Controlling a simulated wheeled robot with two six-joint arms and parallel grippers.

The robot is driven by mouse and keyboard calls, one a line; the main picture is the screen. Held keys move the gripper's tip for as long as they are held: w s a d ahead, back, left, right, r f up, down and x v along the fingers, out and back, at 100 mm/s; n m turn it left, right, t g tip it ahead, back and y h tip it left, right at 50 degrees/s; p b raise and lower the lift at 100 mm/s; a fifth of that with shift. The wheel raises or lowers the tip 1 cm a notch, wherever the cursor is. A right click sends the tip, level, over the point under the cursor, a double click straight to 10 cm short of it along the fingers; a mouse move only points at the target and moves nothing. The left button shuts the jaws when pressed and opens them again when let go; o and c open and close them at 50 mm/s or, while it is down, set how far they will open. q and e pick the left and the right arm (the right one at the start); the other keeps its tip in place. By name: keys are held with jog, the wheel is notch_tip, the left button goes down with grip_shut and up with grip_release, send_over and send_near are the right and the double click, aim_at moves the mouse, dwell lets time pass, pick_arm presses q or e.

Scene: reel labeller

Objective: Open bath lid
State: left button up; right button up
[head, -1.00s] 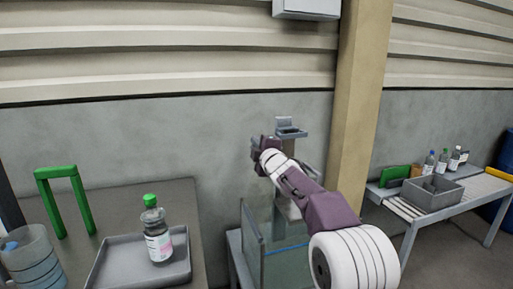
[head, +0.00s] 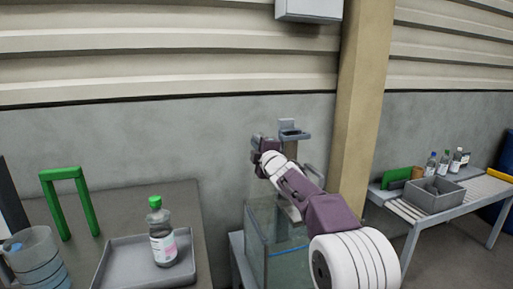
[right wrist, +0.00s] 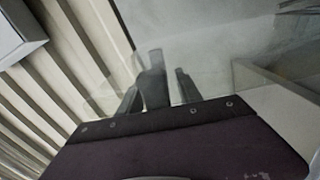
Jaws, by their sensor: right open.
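The bath is a clear glass tank (head: 276,255) in the lower middle of the head view, partly hidden behind my right arm. My right gripper (head: 257,143) is above the tank's back part, beside a grey bracket-like unit (head: 294,135) on a post. In the right wrist view my right gripper (right wrist: 158,92) has its two fingers apart. A grey upright piece (right wrist: 153,70) shows between them; I cannot tell whether they touch it. My left gripper is not in view.
At left, a table holds a grey tray (head: 118,262) with a green-capped bottle (head: 162,235), a green arch (head: 65,174) and a clear container (head: 35,260). A beige pillar (head: 358,100) stands behind my right arm. A bench at right carries a grey bin (head: 436,193) and several bottles.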

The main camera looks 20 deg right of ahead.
jog(key=shift+s+f, duration=0.1)
jog(key=shift+s, duration=0.1)
jog(key=s+b, duration=0.2)
jog(key=s, duration=0.6)
jog(key=shift+s+d, duration=0.15)
jog(key=shift+s, duration=0.2)
